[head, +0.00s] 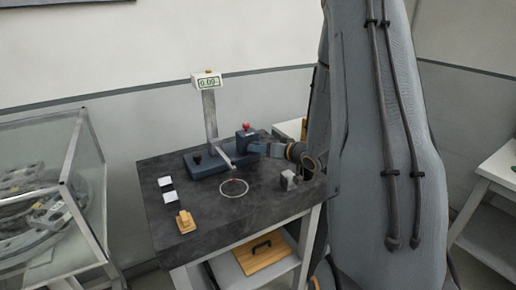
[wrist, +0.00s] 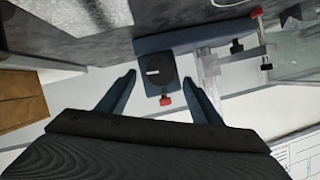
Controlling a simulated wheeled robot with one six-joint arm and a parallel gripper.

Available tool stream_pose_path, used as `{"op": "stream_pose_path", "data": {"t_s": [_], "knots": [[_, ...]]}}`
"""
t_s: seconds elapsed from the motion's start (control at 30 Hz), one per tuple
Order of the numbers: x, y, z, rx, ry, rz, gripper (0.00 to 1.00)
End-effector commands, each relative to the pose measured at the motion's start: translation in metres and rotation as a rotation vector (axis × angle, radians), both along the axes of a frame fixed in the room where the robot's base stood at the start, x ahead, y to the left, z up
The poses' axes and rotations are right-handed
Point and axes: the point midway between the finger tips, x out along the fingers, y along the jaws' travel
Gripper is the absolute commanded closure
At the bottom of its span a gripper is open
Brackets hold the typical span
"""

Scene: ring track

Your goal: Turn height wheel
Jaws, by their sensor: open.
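The height gauge stands on a dark tabletop, with a blue base (head: 205,169), a grey column (head: 210,115) and a small display (head: 207,82) that seems to read 0.00. A blue block with a red knob (head: 247,127) sits at its right side. In the wrist view a round black wheel (wrist: 159,71) with a white mark faces me, and the red knob (wrist: 165,98) is just below it. My gripper (head: 262,149) reaches in from the right. In the wrist view its open fingers stand on both sides of the wheel, apart from it.
A white ring (head: 233,193) is marked on the tabletop (head: 200,222). Two pale blocks (head: 168,190), a wooden piece (head: 185,222) and a grey metal block (head: 289,180) stand near the edges. A glass case (head: 60,190) is at left.

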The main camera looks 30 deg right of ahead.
Motion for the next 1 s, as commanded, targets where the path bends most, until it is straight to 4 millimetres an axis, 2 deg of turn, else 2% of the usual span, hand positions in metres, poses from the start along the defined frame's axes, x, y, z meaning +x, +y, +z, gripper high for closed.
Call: {"op": "stream_pose_path", "data": {"t_s": [0.23,0.6,0.67,0.87,1.0], "knots": [[0.029,0.006,-0.011,0.000,0.002,0.001,0.40],[0.036,0.007,-0.014,-0.002,0.001,-0.001,0.40],[0.036,0.007,-0.014,-0.002,0.001,-0.001,0.47],[0.036,0.007,-0.014,-0.002,0.001,-0.001,0.81],[0.036,0.007,-0.014,-0.004,0.001,-0.001,0.82]]}}
